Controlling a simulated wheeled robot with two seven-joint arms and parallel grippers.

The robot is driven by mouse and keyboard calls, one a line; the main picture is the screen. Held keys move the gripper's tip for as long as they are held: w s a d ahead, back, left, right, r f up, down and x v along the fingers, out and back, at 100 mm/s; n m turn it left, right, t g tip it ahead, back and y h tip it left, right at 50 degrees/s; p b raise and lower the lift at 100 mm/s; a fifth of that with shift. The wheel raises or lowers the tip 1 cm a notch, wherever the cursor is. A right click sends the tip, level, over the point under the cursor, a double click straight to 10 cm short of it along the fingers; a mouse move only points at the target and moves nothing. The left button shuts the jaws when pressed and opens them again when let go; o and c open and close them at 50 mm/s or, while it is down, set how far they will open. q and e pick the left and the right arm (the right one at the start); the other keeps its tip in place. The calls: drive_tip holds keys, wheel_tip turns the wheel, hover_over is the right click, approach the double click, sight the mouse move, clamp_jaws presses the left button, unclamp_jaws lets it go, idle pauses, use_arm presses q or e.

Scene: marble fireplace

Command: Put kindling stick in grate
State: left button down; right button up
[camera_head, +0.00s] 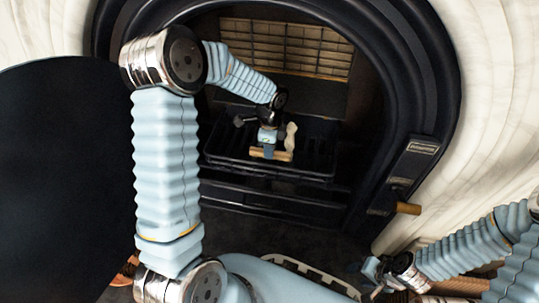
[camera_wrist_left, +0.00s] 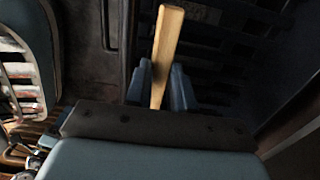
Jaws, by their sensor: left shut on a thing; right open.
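The kindling stick (camera_wrist_left: 167,45) is a pale wooden bar between the two fingers of my left gripper (camera_wrist_left: 160,92) in the left wrist view; its far end points away from the gripper. In the head view my left gripper (camera_head: 268,142) is inside the fireplace, over the black grate (camera_head: 225,160), with a short tan length of wood (camera_head: 272,154) at its fingers. A paler upright piece (camera_head: 290,138) shows just right of it; I cannot tell what it rests on. My right gripper (camera_head: 383,276) is open at the lower right, outside the fireplace.
The black arched surround (camera_head: 425,110) encloses the opening, with a brick back (camera_head: 285,45). A brass-coloured knob (camera_head: 408,208) sticks out at its right. A large dark panel (camera_head: 65,180) stands at the left. A light-rimmed basket (camera_head: 310,270) shows at the bottom.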

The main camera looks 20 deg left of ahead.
use_arm(q)
drive_tip(key=shift+w+a+f, duration=0.15)
drive_tip(key=shift+w+f, duration=0.1)
drive_tip(key=shift+f, duration=0.15)
drive_tip(key=shift+w+a+f+b, duration=0.15)
drive_tip(key=shift+f+b, duration=0.1)
drive_tip(key=shift+f, duration=0.65)
drive_tip(key=shift+w+d+f+b, duration=0.1)
drive_tip(key=shift+f+b, duration=0.15)
drive_tip(key=shift+f, duration=0.65)
drive_tip(key=shift+f, duration=0.3)
drive_tip(key=c, duration=1)
unclamp_jaws()
drive_tip(key=shift+r, duration=0.1)
drive_tip(key=shift+o, duration=0.2)
drive_tip(key=shift+r, duration=0.3)
wheel_tip(320, 180, up, 7)
drive_tip(key=shift+r+p, duration=0.15)
drive_tip(key=shift+p, duration=0.9)
